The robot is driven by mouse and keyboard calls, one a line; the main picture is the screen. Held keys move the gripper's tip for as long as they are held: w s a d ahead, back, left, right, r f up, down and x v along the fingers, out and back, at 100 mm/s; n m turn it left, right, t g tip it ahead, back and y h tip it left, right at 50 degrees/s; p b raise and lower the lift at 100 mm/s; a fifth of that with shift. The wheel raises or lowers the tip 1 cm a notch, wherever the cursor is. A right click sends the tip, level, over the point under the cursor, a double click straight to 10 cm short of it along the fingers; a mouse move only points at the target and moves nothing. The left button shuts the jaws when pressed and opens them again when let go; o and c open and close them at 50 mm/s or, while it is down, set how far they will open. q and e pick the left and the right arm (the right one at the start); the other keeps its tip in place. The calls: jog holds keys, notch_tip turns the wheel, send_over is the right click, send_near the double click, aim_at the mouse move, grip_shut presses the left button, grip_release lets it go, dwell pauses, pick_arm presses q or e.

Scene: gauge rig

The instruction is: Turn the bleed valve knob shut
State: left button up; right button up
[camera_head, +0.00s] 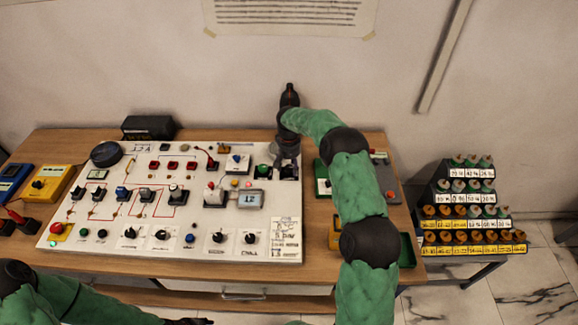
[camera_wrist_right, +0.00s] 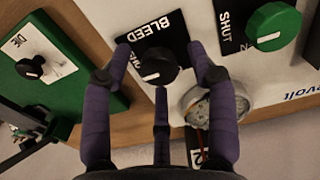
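The bleed valve knob is a small black knob (camera_wrist_right: 157,70) with a white pointer mark, on a black plate lettered BLEED (camera_wrist_right: 137,46). In the head view this spot lies at the white panel's upper right, partly covered by my right gripper (camera_head: 288,157). In the right wrist view my right gripper (camera_wrist_right: 158,76) is open, its purple-grey fingers spread left and right of the knob and a third finger below it. Gaps show between the side fingers and the knob. My left gripper (camera_head: 190,321) is barely in view at the bottom edge; its fingers cannot be made out.
A green knob (camera_wrist_right: 273,27) by a SHUT label sits beside the bleed plate. A round gauge (camera_wrist_right: 217,104) is close to one finger. A green box with a DIE label (camera_wrist_right: 55,65) stands on the other side. The white panel (camera_head: 262,215) carries several switches and knobs.

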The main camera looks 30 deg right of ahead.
aim_at(289, 167)
jog(key=shift+r, duration=0.1)
notch_tip(289, 167, up, 12)
dwell(0.6)
dwell(0.4)
